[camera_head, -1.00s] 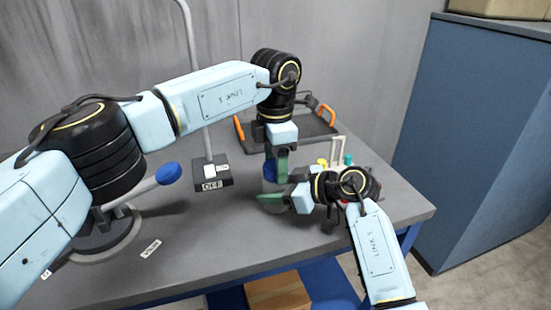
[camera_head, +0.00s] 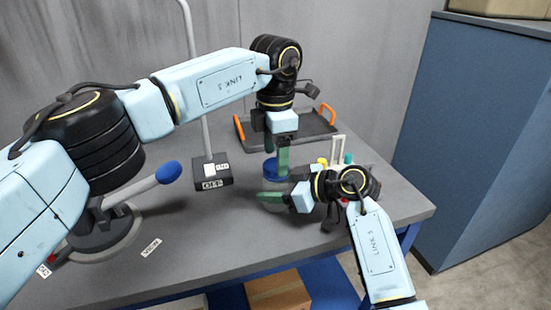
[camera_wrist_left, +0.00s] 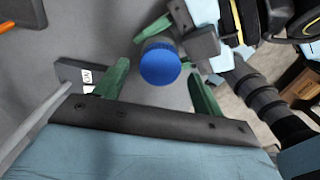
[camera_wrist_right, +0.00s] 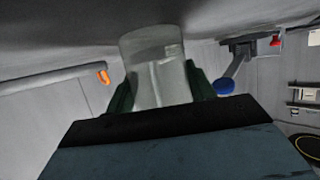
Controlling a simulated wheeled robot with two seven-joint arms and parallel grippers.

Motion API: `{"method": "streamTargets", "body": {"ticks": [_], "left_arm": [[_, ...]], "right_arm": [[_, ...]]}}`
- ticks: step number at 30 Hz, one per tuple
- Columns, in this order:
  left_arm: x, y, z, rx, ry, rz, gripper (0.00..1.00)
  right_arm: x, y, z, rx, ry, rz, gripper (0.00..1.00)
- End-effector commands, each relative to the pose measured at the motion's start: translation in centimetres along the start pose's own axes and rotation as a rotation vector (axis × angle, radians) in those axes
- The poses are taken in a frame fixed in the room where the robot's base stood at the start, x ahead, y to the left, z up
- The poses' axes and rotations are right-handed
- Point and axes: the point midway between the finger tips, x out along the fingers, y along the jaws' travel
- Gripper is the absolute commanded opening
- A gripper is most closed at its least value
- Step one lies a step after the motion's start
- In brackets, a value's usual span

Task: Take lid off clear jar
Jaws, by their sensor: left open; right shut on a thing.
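The clear jar (camera_head: 270,186) stands on the grey table with the blue lid (camera_head: 271,167) on top. In the left wrist view the round blue lid (camera_wrist_left: 160,63) lies between the two green fingers of my left gripper (camera_wrist_left: 158,72), with a gap on both sides. My left gripper (camera_head: 277,160) is open, pointing down from above at the lid. My right gripper (camera_head: 276,195) is shut on the jar from the right side. In the right wrist view the clear jar (camera_wrist_right: 158,70) sits between its green fingers (camera_wrist_right: 160,88); the lid is hidden there.
A dark tray (camera_head: 309,134) with orange handles lies behind. A black-based stand (camera_head: 211,174) with a pole is left of the jar. A blue-knobbed lever (camera_head: 169,171) stands further left. Small coloured items (camera_head: 348,158) are crowded behind my right wrist. The table's front middle is clear.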

Motion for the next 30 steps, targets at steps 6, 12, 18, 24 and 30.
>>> {"method": "streamTargets", "body": {"ticks": [6,12,18,24,30], "left_arm": [[-2.5,0.0,0.0,0.0,-0.001,0.001,0.69],[-2.5,0.0,0.0,0.001,-0.001,0.0,0.69],[-2.5,0.0,0.0,0.0,0.0,0.0,0.69],[-2.4,0.0,0.0,0.0,0.0,0.0,0.69],[-3.0,0.0,0.0,0.0,0.0,0.0,0.69]], "right_arm": [[0.0,0.0,0.0,0.0,-0.001,-0.001,0.0],[0.0,0.0,0.0,0.0,-0.001,-0.001,0.55],[0.0,0.0,0.0,0.0,0.0,-0.001,0.79],[0.0,0.0,0.0,0.0,0.0,0.0,0.79],[-1.2,0.1,0.0,0.0,-0.002,0.002,0.79]]}}
